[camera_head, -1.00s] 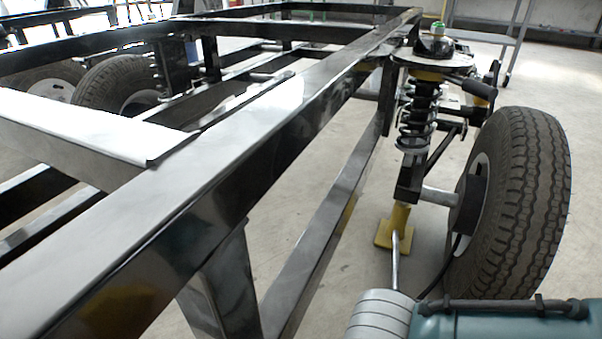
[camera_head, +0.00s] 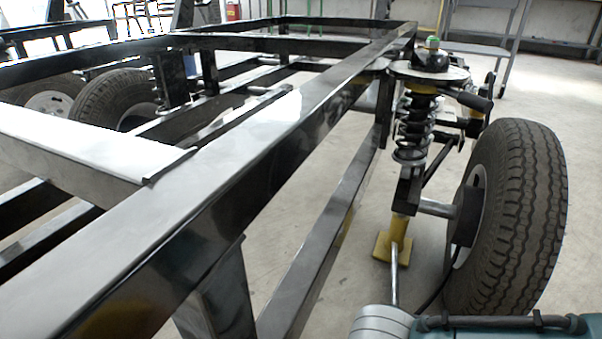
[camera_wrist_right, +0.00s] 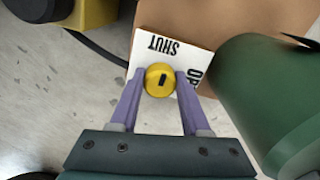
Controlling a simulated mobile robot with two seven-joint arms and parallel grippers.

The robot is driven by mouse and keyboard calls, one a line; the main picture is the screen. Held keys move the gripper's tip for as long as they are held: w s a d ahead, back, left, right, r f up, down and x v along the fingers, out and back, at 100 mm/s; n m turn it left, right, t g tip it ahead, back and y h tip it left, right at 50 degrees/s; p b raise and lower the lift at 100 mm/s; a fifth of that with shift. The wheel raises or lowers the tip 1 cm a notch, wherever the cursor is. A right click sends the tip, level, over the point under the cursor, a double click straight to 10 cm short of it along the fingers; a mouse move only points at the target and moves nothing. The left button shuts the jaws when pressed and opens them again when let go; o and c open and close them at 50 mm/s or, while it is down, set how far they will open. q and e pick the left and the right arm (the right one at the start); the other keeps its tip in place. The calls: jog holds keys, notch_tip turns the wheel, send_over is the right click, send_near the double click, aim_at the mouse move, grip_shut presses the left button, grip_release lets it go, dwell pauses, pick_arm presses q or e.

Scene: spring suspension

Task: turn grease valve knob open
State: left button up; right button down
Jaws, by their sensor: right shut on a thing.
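In the right wrist view, a round yellow knob (camera_wrist_right: 159,84) with a short black mark sits in front of a white label plate (camera_wrist_right: 146,62). The plate carries the word SHUT and the letters OP, with the rest of that word hidden. The black mark runs roughly up and down the picture. My right gripper (camera_wrist_right: 160,82) is shut on the knob, one purple finger on each side. The knob and the right gripper do not show in the head view. My left gripper is not in view.
A dark green cylinder (camera_wrist_right: 262,95) stands close right of the knob, beside a brown surface (camera_wrist_right: 225,18). In the head view, a black frame (camera_head: 215,170) runs across, with a coil spring (camera_head: 415,125) and tyre (camera_head: 525,215) at right. Concrete floor lies between.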

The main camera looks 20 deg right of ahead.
dwell(0.3)
jog(key=m+p, duration=0.2)
jog(key=m, duration=0.2)
jog(key=shift+r, duration=0.1)
jog(key=m+p, duration=0.1)
jog(key=m, duration=0.3)
jog(key=shift+a, duration=0.1)
jog(key=m+p, duration=0.1)
jog(key=m, duration=0.4)
jog(key=shift+m, duration=2.4)
jog(key=shift+c, duration=1.9)
grip_release()
